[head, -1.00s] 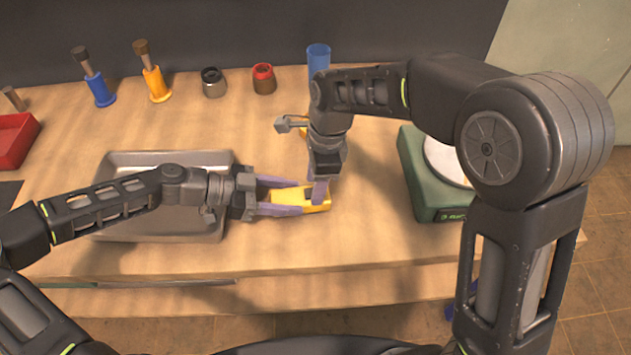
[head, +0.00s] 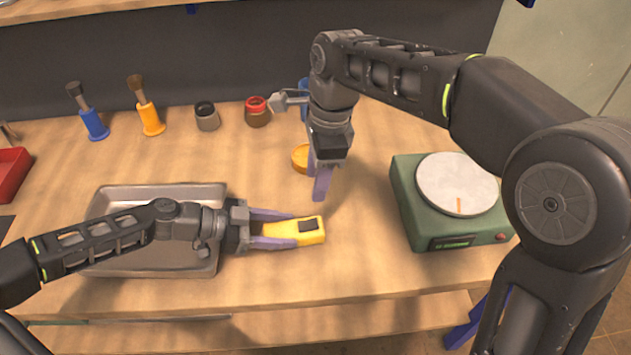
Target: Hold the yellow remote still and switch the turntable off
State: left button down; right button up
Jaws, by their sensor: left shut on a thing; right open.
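The yellow remote (head: 280,231) has a dark patch on top near its right end. My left gripper (head: 288,230) is shut on it from the left, just right of the metal tray. The turntable (head: 412,208) is a green box with a pale round disc (head: 455,186) marked by an orange line. Its front has a small display with green marks and a red knob. My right gripper (head: 319,185) is open and empty, pointing down above the table, behind and slightly right of the remote and apart from it.
A metal tray (head: 160,193) lies under my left arm. Blue-handled (head: 94,124) and yellow-handled (head: 151,118) brushes, a dark jar (head: 207,117) and a red-lidded jar (head: 257,112) stand along the back. A yellow round thing (head: 300,157) is partly behind my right gripper. A red bin (head: 12,172) is at far left.

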pick_arm(q)
jog(key=c, duration=0.5)
grip_release()
jog(key=shift+a, duration=0.1)
jog(key=v, duration=1.2)
jog(key=shift+r, duration=0.1)
